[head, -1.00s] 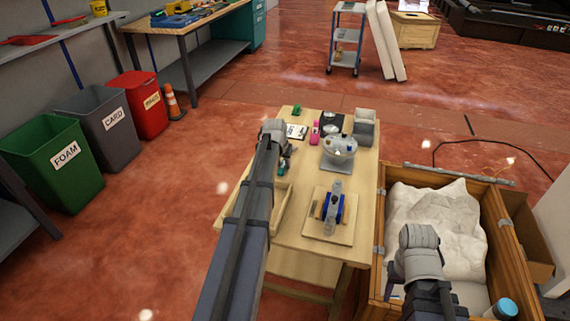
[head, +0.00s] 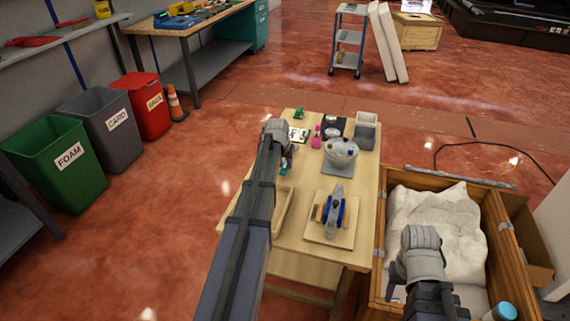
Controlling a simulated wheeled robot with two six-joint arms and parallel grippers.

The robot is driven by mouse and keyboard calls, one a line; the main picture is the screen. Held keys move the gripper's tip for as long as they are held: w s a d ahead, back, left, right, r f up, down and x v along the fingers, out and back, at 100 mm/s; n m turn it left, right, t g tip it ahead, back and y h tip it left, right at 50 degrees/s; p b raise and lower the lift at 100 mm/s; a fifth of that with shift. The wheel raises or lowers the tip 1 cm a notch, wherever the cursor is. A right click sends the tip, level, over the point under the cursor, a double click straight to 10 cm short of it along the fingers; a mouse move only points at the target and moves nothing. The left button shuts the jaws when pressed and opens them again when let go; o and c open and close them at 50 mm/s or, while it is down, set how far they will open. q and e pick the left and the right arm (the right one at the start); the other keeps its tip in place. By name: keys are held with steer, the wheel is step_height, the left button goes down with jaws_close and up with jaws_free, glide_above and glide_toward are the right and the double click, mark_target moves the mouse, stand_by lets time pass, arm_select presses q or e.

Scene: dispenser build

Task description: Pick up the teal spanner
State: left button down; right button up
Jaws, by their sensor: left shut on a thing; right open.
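My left gripper (head: 287,160) is over the left part of the wooden table, just above a shallow wooden tray (head: 285,205). It is shut on the teal spanner (head: 283,169), of which only a small teal piece shows below the jaws. The rest of the spanner is hidden by my arm and gripper. I cannot tell whether it is clear of the tray. My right gripper (head: 396,284) is open and empty, low over the near left of the wooden crate, away from the spanner.
A board with a blue-and-grey fixture (head: 335,212) stands on the table (head: 315,258), right of the tray. Behind it are a clear bowl (head: 341,152), a pink item (head: 317,136), a green item (head: 299,113) and grey bins (head: 365,136). The crate (head: 380,225) holds white padding (head: 440,215).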

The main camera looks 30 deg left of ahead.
arm_select(q)
step_height(320, 180, up, 9)
steer(key=p, duration=0.7)
steer(key=shift+f+p, duration=0.15)
steer(key=shift+p, duration=0.25)
steer(key=c, duration=1.3)
jaws_free()
jaws_close()
